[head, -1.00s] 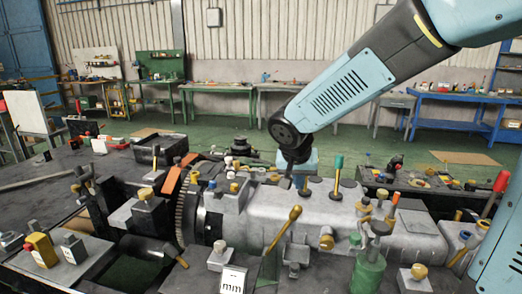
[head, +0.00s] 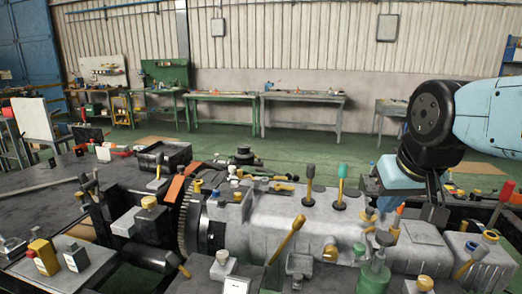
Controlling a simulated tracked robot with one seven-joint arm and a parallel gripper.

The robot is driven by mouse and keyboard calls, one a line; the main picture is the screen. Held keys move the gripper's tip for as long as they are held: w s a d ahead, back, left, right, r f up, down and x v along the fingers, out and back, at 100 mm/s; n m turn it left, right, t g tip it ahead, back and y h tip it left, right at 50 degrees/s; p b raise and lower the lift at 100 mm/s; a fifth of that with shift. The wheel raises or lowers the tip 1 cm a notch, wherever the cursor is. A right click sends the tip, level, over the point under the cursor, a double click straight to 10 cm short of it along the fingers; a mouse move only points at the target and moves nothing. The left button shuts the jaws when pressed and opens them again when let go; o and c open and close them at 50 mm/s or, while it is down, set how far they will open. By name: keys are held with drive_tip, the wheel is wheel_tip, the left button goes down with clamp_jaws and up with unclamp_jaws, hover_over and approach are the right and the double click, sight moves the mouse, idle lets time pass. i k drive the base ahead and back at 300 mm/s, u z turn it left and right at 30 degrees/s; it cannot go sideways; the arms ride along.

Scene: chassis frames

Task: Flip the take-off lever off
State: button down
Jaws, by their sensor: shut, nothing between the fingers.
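Several levers stand on the grey gearbox casing (head: 300,225), and no label shows which one is the take-off lever. Two upright levers rise from round dark bases on its top: a grey-green-knobbed lever (head: 309,184) and a teal-knobbed lever (head: 341,183). A longer yellow lever (head: 286,240) leans up to the right at the front. An orange-tipped lever (head: 397,221) stands at the right. My gripper (head: 432,214) points down at the right, just right of the orange-tipped lever and clear of the two upright levers. Its dark fingers are shut and look empty.
A toothed ring (head: 187,215) and dark blocks crowd the casing's left end. A green cylinder (head: 374,272) stands in front at the right. A red-handled lever (head: 502,199) rises at the far right. The space above the casing's middle is clear.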

sight(482, 250)
drive_tip(key=z, duration=1.4)
drive_tip(key=k, duration=1.25)
drive_tip(key=z, duration=0.35)
drive_tip(key=i, duration=0.95)
drive_tip(key=z, duration=0.65)
drive_tip(key=i, duration=0.6)
drive_tip(key=u, duration=0.3)
